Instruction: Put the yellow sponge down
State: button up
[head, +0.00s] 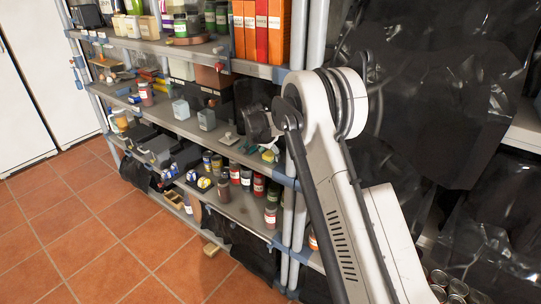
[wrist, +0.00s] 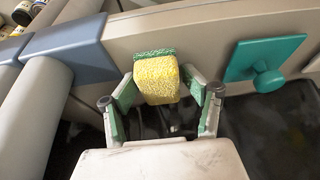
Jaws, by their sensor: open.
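The yellow sponge (wrist: 157,82) has a green scouring layer on its far side. In the wrist view it sits at the shelf's edge, right in front of my gripper (wrist: 160,92). The fingers are open on either side of it, with the left tip very close; I cannot tell whether either touches. A small yellow patch that looks like the sponge (head: 269,156) shows on the shelf in the head view, under my arm. My fingers are not clear in that view.
A teal knobbed plate (wrist: 265,65) lies right of the sponge on the shelf board (wrist: 195,35). A grey post with a blue bracket (wrist: 65,48) stands close on the left. In the head view the shelves hold many jars and boxes, and black plastic sheeting (head: 430,90) hangs at right.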

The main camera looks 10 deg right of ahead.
jog(key=shift+r, duration=0.1)
jog(key=shift+r+p, duration=0.25)
jog(key=shift+p, duration=0.2)
jog(key=b+v, duration=0.1)
jog(key=v, duration=1.1)
jog(key=shift+w, duration=0.1)
